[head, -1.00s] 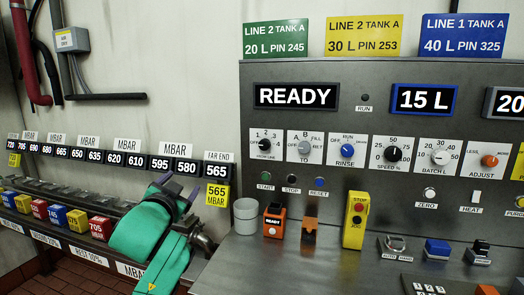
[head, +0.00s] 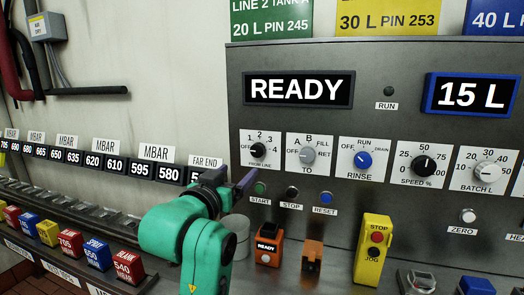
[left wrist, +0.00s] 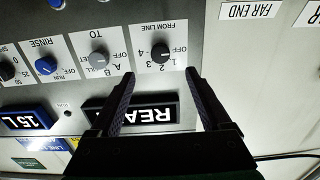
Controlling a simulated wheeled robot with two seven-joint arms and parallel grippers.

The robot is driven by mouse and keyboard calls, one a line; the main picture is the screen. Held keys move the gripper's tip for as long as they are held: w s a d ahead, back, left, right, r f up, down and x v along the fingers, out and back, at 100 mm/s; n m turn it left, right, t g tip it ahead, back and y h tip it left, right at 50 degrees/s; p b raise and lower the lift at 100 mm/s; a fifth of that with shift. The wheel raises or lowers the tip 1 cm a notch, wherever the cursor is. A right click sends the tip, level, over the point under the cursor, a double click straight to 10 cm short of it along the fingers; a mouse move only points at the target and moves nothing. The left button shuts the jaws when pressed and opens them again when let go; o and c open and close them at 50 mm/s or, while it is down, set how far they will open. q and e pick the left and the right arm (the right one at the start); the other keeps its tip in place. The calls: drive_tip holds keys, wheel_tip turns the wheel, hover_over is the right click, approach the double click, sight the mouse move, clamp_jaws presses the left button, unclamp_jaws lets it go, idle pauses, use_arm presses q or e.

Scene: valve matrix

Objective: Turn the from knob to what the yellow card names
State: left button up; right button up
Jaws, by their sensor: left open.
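The from knob (head: 258,150) is a small black knob on a white plate marked OFF, 1, 2, 3, 4 and FROM LINE, at the panel's left. I cannot tell its pointer's direction surely. The yellow card (head: 387,18) stands above the panel, its top cut off; its visible line reads 30 L PIN 253, and an earlier frame shows LINE 2 TANK A above it. My left gripper (head: 242,182) is open and empty, below and left of the knob in the head view. In the left wrist view its fingers (left wrist: 160,80) are spread, with the knob (left wrist: 160,50) beyond them, apparently untouched.
The TO knob (head: 308,154) and blue RINSE knob (head: 363,159) sit to the right. START (head: 260,188), STOP and RESET buttons lie just below. A grey cup (head: 236,232) and a yellow STOP/JOG box (head: 374,250) stand on the ledge. Green and blue cards flank the yellow one.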

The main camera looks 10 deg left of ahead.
use_arm(q)
drive_tip(key=p, duration=0.2)
approach(257, 152)
drive_tip(key=w, duration=0.4)
drive_tip(key=w+p, duration=0.1)
drive_tip(key=w, duration=0.3)
drive_tip(key=shift+w+d, duration=0.25)
drive_tip(key=shift+w, duration=0.05)
drive_tip(key=shift+c, duration=1.2)
drive_tip(key=shift+w+f, duration=0.1)
clamp_jaws()
use_arm(e)
drive_tip(key=s+r, duration=0.1)
drive_tip(key=r, duration=0.1)
drive_tip(key=s+r, duration=0.1)
drive_tip(key=shift+s+a+r, duration=0.25)
drive_tip(key=shift+s, duration=0.1)
